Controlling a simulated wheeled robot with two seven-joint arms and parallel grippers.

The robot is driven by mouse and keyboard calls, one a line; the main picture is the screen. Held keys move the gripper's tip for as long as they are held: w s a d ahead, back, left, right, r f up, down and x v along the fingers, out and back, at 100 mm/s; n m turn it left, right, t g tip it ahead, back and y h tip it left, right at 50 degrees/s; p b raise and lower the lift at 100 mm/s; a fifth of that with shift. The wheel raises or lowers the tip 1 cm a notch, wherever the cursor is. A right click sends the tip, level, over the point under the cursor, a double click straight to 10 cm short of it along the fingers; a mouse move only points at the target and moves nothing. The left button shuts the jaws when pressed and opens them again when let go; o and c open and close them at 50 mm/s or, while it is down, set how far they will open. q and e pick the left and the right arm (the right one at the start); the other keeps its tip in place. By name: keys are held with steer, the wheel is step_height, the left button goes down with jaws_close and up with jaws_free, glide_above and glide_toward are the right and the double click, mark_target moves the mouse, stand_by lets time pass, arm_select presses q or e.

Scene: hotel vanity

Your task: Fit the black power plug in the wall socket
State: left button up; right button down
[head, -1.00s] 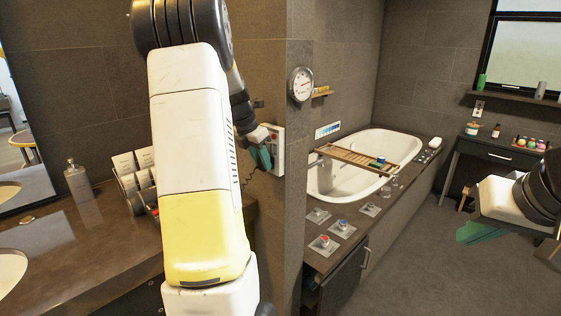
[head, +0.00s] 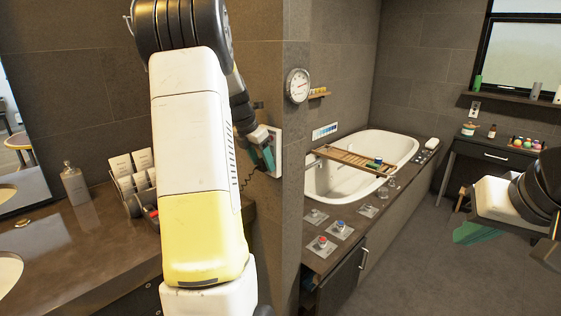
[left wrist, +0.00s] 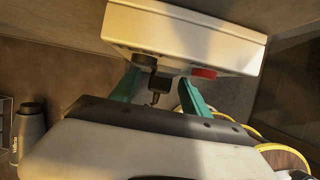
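A white wall panel (head: 277,155) is fixed near the wall corner, and its box fills the top of the left wrist view (left wrist: 185,35). It carries a round black part (left wrist: 145,60) and a red round part (left wrist: 203,73). The black plug (left wrist: 164,83) is at the panel's face, between the green fingers; how deep it sits cannot be seen. My left gripper (head: 267,156) is at the panel, its fingers (left wrist: 160,88) apart on both sides of the plug, with a gap visible. My right gripper (head: 475,233) is low at the right, away from the panel; its finger gap is unclear.
The vanity counter (head: 75,235) with a soap bottle (head: 74,184) and a card rack (head: 133,180) is left of my arm. The bathtub (head: 345,180) is right of the wall corner.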

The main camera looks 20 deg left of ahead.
arm_select(q)
steer(key=v, duration=0.7)
steer(key=shift+r, duration=0.35)
steer(key=shift+s, duration=0.1)
steer(key=s+d+r+m+t, duration=0.1)
steer(key=s+d+r+m, duration=0.3)
steer(key=s+d+m, duration=0.9)
steer(key=s+d+f+m, duration=0.2)
steer(key=s+d+m, duration=0.2)
steer(key=m, duration=0.5)
steer(key=s+d+f+m+t, duration=0.1)
steer(key=s+d+m, duration=0.3)
steer(key=s+m, duration=0.5)
steer(key=shift+d+f+m, duration=0.3)
steer(key=shift+f+m, duration=0.1)
steer(key=shift+m, duration=0.1)
